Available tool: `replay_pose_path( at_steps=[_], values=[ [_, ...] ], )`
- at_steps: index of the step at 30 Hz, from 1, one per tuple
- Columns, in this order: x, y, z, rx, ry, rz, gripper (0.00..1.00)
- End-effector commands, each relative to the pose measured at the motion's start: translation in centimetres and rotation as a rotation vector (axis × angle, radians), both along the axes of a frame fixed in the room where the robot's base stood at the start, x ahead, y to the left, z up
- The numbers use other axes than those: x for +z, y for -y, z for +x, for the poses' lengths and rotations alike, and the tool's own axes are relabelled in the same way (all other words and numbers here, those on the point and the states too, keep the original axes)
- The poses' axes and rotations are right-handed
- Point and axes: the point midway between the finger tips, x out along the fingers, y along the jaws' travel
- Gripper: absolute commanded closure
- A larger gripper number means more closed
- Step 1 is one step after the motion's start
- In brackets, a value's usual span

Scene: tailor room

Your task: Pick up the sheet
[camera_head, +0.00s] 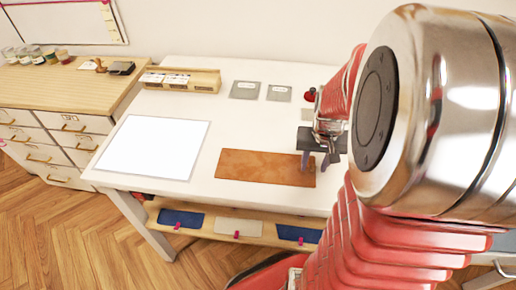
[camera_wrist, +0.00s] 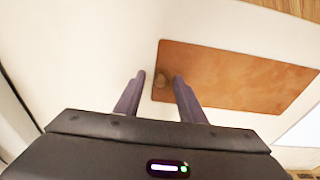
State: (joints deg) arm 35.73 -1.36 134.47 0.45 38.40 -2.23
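A brown, leather-like sheet (camera_head: 262,168) lies flat near the front edge of the white table (camera_head: 225,130). My gripper (camera_head: 318,166) is over the sheet's right end in the head view. I cannot tell the height of the tips above the sheet. My arm hides part of the table to the right.
A bright white panel (camera_head: 155,147) lies left of the sheet. A wooden box (camera_head: 182,80), two grey cards (camera_head: 245,90) and a red object (camera_head: 310,95) are at the back. A shelf (camera_head: 225,224) with coloured pieces runs below the table. A drawer cabinet (camera_head: 60,95) stands left.

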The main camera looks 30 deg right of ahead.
Motion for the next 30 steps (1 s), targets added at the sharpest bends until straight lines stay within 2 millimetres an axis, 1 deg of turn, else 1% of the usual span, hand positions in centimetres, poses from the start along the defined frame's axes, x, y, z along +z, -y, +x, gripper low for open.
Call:
replay_pose_path(
  at_steps=[17, 30],
  values=[
    [-0.18, 0.03, 0.08, 0.001, 0.002, -0.001, 0.64],
    [-0.18, 0.01, 0.09, 0.001, 0.002, -0.001, 0.94]
  ],
)
